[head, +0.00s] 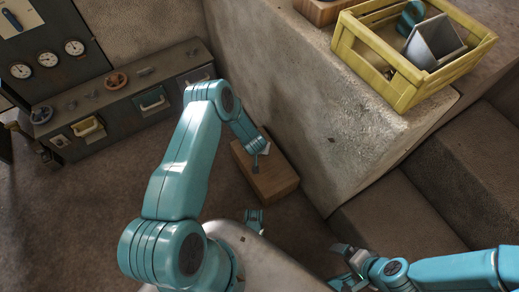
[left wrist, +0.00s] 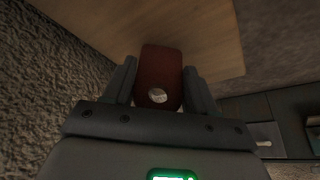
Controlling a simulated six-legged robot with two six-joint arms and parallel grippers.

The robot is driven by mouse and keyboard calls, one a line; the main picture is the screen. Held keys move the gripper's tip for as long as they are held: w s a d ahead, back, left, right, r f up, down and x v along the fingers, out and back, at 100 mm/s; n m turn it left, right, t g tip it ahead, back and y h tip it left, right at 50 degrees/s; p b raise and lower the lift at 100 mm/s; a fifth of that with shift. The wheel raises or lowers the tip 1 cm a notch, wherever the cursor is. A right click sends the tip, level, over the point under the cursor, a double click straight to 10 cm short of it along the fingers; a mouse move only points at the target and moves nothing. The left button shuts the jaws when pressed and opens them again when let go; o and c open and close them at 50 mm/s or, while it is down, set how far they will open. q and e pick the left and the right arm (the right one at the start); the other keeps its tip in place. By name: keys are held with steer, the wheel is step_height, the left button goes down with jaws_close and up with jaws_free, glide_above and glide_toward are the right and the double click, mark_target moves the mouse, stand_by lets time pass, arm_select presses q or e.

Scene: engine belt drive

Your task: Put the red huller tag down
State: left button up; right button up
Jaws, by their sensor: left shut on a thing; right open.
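The red huller tag (left wrist: 160,70) is a dark red strip with rounded ends and a pale round spot near its lower end, in the left wrist view. My left gripper (left wrist: 160,88) is shut on it, one finger on each side. The tag's far end lies in front of a wooden block surface (left wrist: 205,35); I cannot tell whether it touches. In the head view my left gripper (head: 262,155) is over the wooden block (head: 272,182), and the tag cannot be made out there. My right gripper (head: 343,264) is open and empty at the lower right.
A rough stone ledge (head: 300,110) rises right of the block and bears a yellow slatted crate (head: 395,85) with a grey hopper (head: 433,43) inside. A low dark cabinet (head: 125,105) with drawers stands at the left. Brown floor (head: 95,200) between is clear.

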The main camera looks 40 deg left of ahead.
arm_select(q)
steer(key=shift+f+b, duration=0.2)
steer(key=shift+b, duration=0.1)
steer(key=o, duration=1)
steer(key=shift+r, duration=0.1)
